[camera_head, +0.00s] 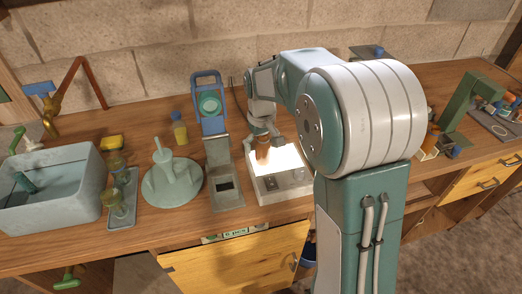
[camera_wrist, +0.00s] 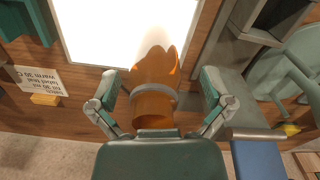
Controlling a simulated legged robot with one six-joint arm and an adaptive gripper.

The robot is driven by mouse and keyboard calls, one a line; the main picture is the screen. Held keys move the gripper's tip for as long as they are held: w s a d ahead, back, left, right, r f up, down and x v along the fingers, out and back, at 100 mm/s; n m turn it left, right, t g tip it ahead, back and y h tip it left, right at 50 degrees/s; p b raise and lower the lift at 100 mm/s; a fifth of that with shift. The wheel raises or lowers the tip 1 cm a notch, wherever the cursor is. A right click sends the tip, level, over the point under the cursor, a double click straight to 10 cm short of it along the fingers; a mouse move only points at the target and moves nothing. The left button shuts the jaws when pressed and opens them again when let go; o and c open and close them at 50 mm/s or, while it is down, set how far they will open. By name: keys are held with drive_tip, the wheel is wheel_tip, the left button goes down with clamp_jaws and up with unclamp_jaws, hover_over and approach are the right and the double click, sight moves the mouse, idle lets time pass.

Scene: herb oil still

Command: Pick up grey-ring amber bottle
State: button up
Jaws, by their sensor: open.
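The amber bottle (camera_wrist: 156,65) with a grey ring (camera_wrist: 155,88) around it lies between the two fingers of my gripper (camera_wrist: 159,96) in the wrist view. A visible gap remains on each side of it, so the fingers are open and not touching it. In the head view, my gripper (camera_head: 262,135) points down over the bottle (camera_head: 263,156), which is at the bright light panel (camera_head: 290,160). The bottle's near end is partly hidden by my gripper in the wrist view.
A blue-grey stand with a green ring (camera_head: 210,105) is close left of the panel. A green round-based piece (camera_head: 172,185), a yellow bottle (camera_head: 179,128) and a stone sink (camera_head: 50,195) are further left. Bottles and a green arch (camera_head: 468,100) are at right, past my arm.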

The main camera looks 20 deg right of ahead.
drive_tip(key=shift+f, duration=0.4)
drive_tip(key=shift+d, duration=0.35)
drive_tip(key=shift+c, duration=0.3)
drive_tip(key=c, duration=1.1)
drive_tip(key=shift+a, duration=0.15)
drive_tip(key=shift+c, duration=0.8)
